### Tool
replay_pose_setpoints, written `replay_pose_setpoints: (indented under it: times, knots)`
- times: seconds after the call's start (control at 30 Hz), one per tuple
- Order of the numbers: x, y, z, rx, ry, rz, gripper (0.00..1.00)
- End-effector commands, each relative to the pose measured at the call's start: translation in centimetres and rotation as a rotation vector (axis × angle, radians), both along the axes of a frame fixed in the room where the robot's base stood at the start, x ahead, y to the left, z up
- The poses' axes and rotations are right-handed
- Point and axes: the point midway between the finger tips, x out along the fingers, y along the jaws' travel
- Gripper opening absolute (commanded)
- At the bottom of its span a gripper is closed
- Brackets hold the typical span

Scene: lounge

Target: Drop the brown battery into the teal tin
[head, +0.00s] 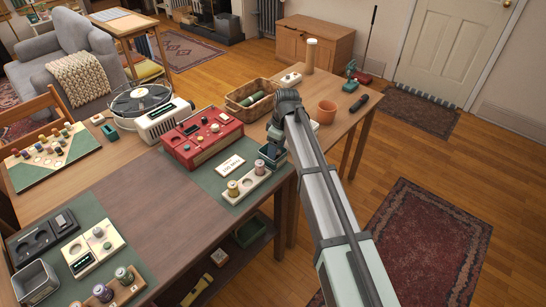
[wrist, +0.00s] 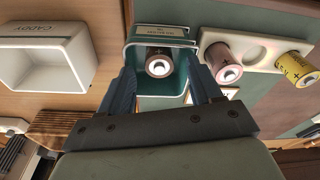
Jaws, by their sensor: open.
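The teal tin (wrist: 161,43) stands at the right edge of the table, with a label on its rim; it also shows in the head view (head: 271,153). A brown battery (wrist: 158,65) stands about upright inside the tin's opening, end up. My gripper (wrist: 162,72) is open over the tin, its fingers on either side of the battery with gaps. In the head view my gripper (head: 276,138) is just above the tin. Another brownish battery (wrist: 222,62) and a yellow battery (wrist: 295,68) stand in a pale holder (wrist: 262,50) beside the tin.
A white caddy (wrist: 45,60) stands on the other side of the tin. A red radio-like box (head: 202,137), a wicker basket (head: 251,96) and a terracotta pot (head: 326,112) stand nearby. The brown middle of the table (head: 150,205) is bare.

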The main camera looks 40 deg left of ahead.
Motion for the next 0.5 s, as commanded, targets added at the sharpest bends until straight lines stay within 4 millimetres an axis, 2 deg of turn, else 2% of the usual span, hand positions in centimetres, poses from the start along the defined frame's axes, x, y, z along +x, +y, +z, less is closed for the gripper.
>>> replay_pose_setpoints:
  times: [0.27,0.5]
  knots:
    - [0.1,-0.2,1.1,0.000,-0.001,0.000,0.64]
    - [0.2,-0.7,5.0,0.001,-0.002,0.000,0.64]
